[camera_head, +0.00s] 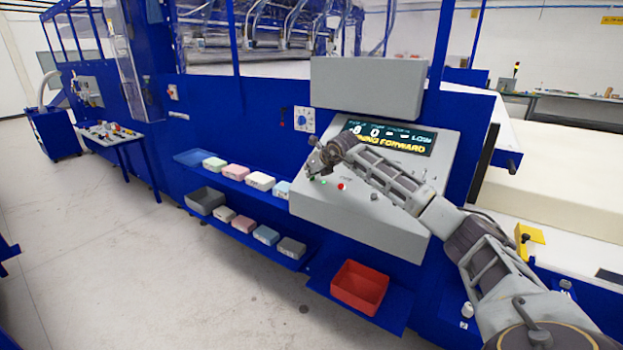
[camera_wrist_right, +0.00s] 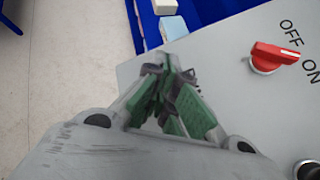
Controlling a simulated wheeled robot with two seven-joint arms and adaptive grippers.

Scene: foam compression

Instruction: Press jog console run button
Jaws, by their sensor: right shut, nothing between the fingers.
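The grey jog console (camera_head: 385,222) has a sloped top with a lit display (camera_head: 392,139); its lower line reads "...NING FORWARD", partly covered by my arm. A small green spot (camera_head: 323,181) and a red control (camera_head: 341,187) show on the top near my right gripper (camera_head: 317,168). That gripper is shut and empty, over the left part of the console. In the right wrist view its green-padded fingers (camera_wrist_right: 175,75) are together over the grey panel. Whatever lies under them is hidden, and I cannot tell if they touch a button. My left gripper is not in view.
A red rotary switch (camera_wrist_right: 272,57) marked OFF and ON sits right of the fingers. A grey box (camera_head: 368,88) overhangs the console's back. Shelves with coloured foam blocks (camera_head: 260,181) stand left, a red bin (camera_head: 359,287) below. The floor at left is clear.

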